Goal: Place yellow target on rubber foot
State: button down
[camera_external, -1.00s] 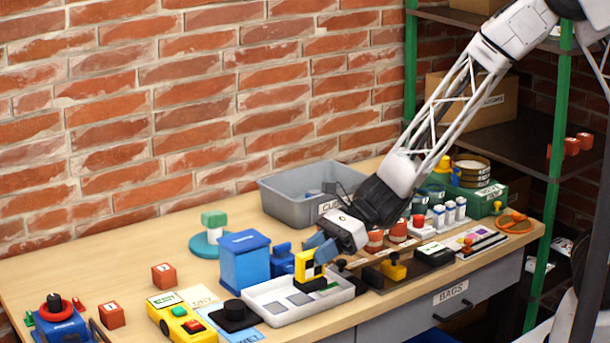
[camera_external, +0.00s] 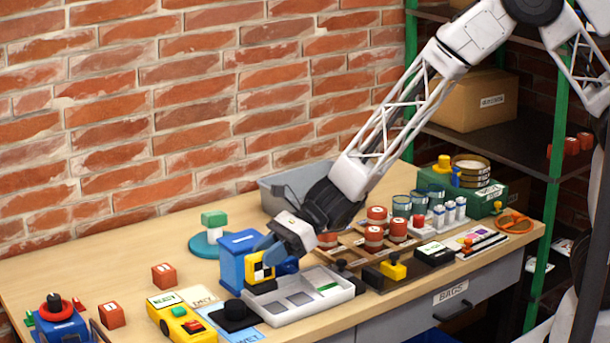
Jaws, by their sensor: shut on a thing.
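The yellow target (camera_external: 257,273), an upright yellow block with a black-and-white marking and a dark base, is held in my gripper (camera_external: 269,252). My gripper is shut on its upper part. The target is beside the left end of the white tray, in front of the blue box. A black round piece on a black square pad (camera_external: 236,310), probably the rubber foot, sits on the table in front of and left of the target. The gap between the target's base and what lies below it cannot be told from this angle.
The white compartment tray (camera_external: 330,302) is right of the target, and the blue box (camera_external: 231,262) is behind it. A yellow control box (camera_external: 186,325) with green and red buttons stands left of the black pad. A grey bin (camera_external: 283,187) is by the wall.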

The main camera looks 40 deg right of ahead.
jog(key=shift+w+a+f, duration=0.15)
jog(key=shift+w+a, duration=0.8)
jog(key=shift+a, duration=0.15)
jog(key=shift+w+a+f, duration=0.1)
jog(key=shift+w+a, duration=0.8)
jog(key=shift+a, duration=0.2)
jog(key=shift+f, duration=1.75)
jog(key=shift+f, duration=0.1)
jog(key=c, duration=0.9)
grip_release()
jog(key=shift+v, duration=6.05)
